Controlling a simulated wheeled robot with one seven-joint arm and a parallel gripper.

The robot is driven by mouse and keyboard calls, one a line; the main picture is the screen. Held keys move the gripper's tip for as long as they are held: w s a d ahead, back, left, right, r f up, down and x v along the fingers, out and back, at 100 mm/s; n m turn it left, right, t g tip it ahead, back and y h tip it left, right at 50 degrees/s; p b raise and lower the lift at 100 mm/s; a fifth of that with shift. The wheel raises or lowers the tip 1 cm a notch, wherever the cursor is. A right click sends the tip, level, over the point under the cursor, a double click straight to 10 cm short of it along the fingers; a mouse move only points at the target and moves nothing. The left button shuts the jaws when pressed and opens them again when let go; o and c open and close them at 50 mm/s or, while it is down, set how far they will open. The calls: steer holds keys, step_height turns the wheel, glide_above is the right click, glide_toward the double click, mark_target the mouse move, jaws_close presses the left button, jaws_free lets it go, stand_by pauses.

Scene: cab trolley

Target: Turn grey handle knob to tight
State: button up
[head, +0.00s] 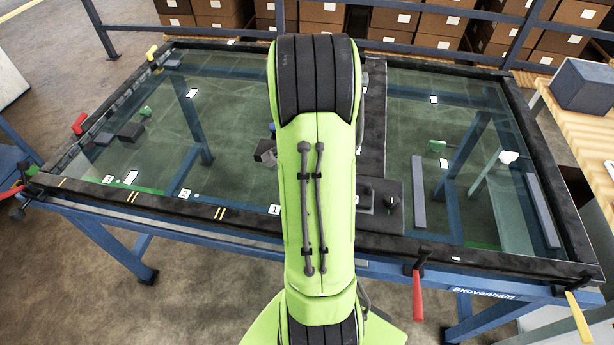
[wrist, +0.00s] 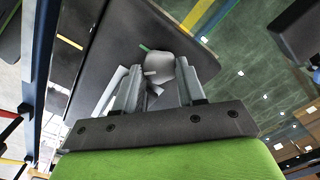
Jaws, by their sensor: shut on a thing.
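The grey handle knob (wrist: 160,68) stands on a dark flat panel (wrist: 105,50) in the wrist view. My gripper (wrist: 160,84) has its two metal fingers on either side of the knob and is shut on it. A short pale mark shows at the knob's left side. A small green mark lies by its upper left edge, a little apart from the pale mark. In the head view my green arm hides my gripper and this knob.
A glass-topped blue frame with a dark rim (head: 140,202) fills the middle of the head view. A wooden bench with a grey box (head: 583,86) stands right. Cardboard boxes line the back.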

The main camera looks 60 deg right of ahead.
steer(key=m, duration=0.4)
steer(key=shift+m, duration=0.3)
steer(key=shift+s+m+p, duration=0.1)
steer(key=shift+m+p, duration=0.3)
steer(key=shift+m, duration=1.9)
steer(key=o, duration=1.1)
steer(key=shift+c, duration=0.2)
step_height(320, 180, up, 16)
steer(key=p, duration=0.5)
steer(key=shift+a+f, duration=0.1)
steer(key=shift+f, duration=0.05)
